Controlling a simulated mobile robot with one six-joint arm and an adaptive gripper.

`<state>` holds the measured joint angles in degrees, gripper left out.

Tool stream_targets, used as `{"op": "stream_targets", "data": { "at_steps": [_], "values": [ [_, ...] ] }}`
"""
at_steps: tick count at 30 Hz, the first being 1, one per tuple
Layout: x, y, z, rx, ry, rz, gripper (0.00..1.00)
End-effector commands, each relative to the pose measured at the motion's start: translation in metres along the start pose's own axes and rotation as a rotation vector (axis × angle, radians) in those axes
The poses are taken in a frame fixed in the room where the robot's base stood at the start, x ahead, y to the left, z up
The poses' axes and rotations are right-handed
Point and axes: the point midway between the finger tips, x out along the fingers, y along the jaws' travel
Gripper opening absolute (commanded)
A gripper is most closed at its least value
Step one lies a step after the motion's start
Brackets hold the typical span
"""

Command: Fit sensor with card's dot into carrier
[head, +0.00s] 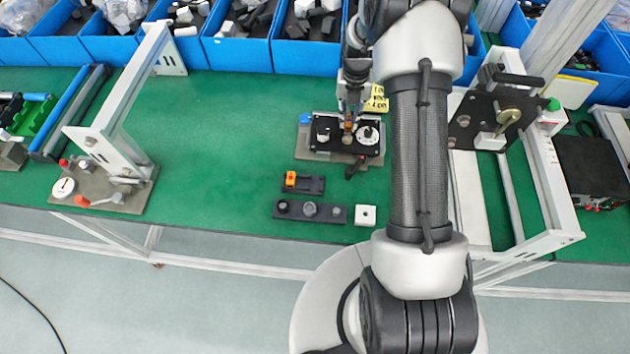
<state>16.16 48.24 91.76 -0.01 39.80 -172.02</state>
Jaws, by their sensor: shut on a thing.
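My gripper (348,114) points down over a black fixture plate (325,142) that looks like the carrier. It is shut on a small part with orange and brown on it (347,127), which looks like the sensor. The part is at the plate's middle; I cannot tell whether it is seated. A white dial (368,135) is on the plate's right. A yellow card with dark print (378,99) stands behind, partly hidden by my arm. A small white square with a dark dot (365,215) lies near the front edge.
A black holder with an orange block (290,179) and a dark strip with several round knobs (330,213) lie in front. A lever stand (104,147) is left, a frame with a black panel (488,121) right. Blue bins (243,55) line the back. Green mat is clear left of centre.

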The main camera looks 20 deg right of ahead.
Motion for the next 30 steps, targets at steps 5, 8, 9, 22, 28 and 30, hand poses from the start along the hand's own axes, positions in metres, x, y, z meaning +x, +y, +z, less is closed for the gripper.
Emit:
{"op": "stream_targets", "data": {
  "at_steps": [5, 8, 9, 22, 28, 30],
  "values": [
    [0.005, -0.001, -0.002, 0.000, 0.005, -0.001, 0.22],
    [0.005, -0.001, -0.002, 0.000, 0.006, -0.001, 0.28],
    [0.005, -0.001, -0.002, 0.000, 0.005, -0.001, 0.31],
    [0.002, 0.000, 0.001, 0.000, -0.003, 0.000, 0.41],
    [-0.012, 0.000, 0.003, 0.000, -0.008, 0.001, 0.41],
    [-0.024, 0.000, 0.002, 0.000, -0.007, 0.001, 0.41]
  ]
}}
